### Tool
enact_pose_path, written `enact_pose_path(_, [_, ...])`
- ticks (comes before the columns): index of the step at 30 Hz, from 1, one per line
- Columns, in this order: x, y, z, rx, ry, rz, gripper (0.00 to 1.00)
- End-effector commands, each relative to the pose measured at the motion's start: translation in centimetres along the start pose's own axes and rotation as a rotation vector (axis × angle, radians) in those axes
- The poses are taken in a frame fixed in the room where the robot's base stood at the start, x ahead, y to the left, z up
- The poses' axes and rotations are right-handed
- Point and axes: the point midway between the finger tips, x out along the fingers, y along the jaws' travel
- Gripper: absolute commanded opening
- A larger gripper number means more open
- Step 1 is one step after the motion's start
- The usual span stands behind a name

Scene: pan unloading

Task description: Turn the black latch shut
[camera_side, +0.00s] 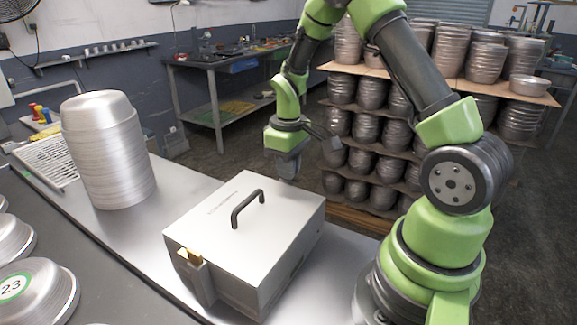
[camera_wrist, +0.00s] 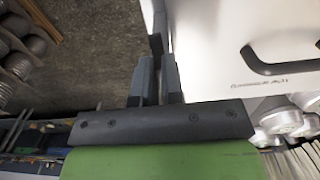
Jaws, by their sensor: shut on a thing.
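My gripper (camera_side: 287,168) is low at the far edge of a light grey metal box (camera_side: 282,225), pointing down. In the wrist view its two dark fingers (camera_wrist: 157,62) are close together beside the edge of the box (camera_wrist: 210,45). They are shut on a small dark piece, the black latch (camera_wrist: 155,44), which sticks out past the fingertips along the box edge. The fingers cover part of the latch. In the side view the latch is hidden behind the box and my gripper, so its exact angle cannot be told.
A black handle (camera_side: 247,206) stands up on the box lid. A tall stack of metal pans (camera_side: 106,150) stands at left on the metal table (camera_side: 150,228). Stacked pans (camera_side: 365,128) fill shelves behind my arm.

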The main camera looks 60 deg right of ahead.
Motion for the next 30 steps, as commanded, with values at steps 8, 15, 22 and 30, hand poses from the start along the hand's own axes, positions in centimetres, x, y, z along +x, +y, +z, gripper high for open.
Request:
enact_pose_path(8, [-0.05, -0.05, -0.02, 0.061, 0.001, 0.000, 0.00])
enact_pose_path(15, [-0.06, -0.17, -0.04, 0.224, 0.001, 0.000, 0.00])
enact_pose_path(22, [-0.08, -0.33, -0.10, 0.439, 0.001, 0.000, 0.00])
enact_pose_path(30, [-0.09, -0.47, -0.22, 0.696, 0.002, 0.000, 0.00])
